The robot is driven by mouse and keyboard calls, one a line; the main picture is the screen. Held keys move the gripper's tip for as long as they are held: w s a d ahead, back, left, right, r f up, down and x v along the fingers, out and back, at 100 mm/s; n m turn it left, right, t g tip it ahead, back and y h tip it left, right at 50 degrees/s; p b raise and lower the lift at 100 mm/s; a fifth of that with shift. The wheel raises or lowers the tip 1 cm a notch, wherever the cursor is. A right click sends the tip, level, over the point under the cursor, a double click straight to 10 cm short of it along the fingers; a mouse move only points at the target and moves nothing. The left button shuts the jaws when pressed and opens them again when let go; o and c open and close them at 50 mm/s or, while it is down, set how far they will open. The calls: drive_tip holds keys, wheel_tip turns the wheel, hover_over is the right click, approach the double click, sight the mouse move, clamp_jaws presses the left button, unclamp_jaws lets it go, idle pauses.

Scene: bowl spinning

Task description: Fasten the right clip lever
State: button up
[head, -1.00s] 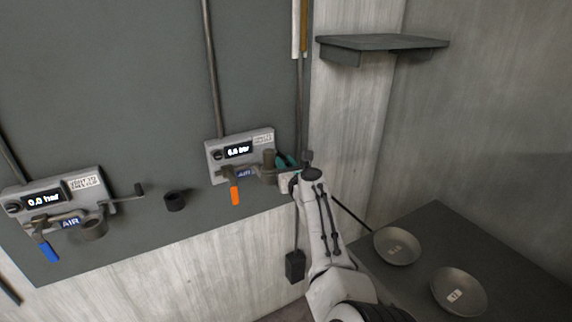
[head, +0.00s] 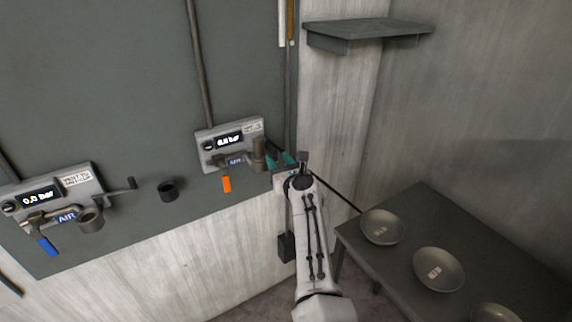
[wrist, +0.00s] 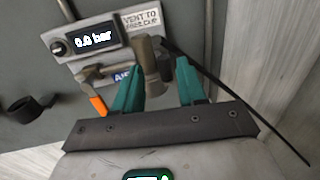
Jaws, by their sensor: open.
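The right station (head: 230,143) is a grey box on the wall panel; its display reads 0.0 bar in the wrist view (wrist: 93,38). An orange-handled lever (head: 227,184) hangs down from it, also in the wrist view (wrist: 97,106). A brown-grey cylindrical fitting (wrist: 150,66) stands at its right end. My gripper (head: 281,158) is open just right of that fitting. In the wrist view its two teal fingers (wrist: 160,72) are apart, with the fitting behind the gap near the left finger. I cannot tell whether they touch. The right clip lever is not clearly made out.
A black cup (head: 168,190) sits on the panel between stations. A thin dark rod (wrist: 240,103) slants beside my gripper. Metal bowls (head: 382,227) stand on the right table (head: 420,205).

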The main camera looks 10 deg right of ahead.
drive_tip(key=shift+p+v, duration=0.35)
drive_tip(key=shift+v, duration=2.5)
drive_tip(key=s+d+f+n+g+h+b, duration=0.1)
drive_tip(key=s+d+f+n+g, duration=0.3)
drive_tip(key=s+d+f+n, duration=0.55)
drive_tip(key=s+d+f+n+g+b, duration=0.2)
drive_tip(key=s+d+f+n+g, duration=0.2)
drive_tip(key=s+d+f+n, duration=0.55)
drive_tip(key=s+d+f+n+g+h+b, duration=0.1)
drive_tip(key=s+n+g, duration=0.3)
drive_tip(key=s, duration=1.3)
drive_tip(key=s+f+n+g+h+b, duration=0.1)
drive_tip(key=s+n, duration=0.8)
drive_tip(key=s, duration=0.9)
drive_tip(key=f+g+h, duration=0.1)
drive_tip(key=g+h, duration=0.1)
drive_tip(key=g, duration=0.1)
drive_tip(key=shift+s+d+f, duration=0.3)
drive_tip(key=shift+d, duration=0.05)
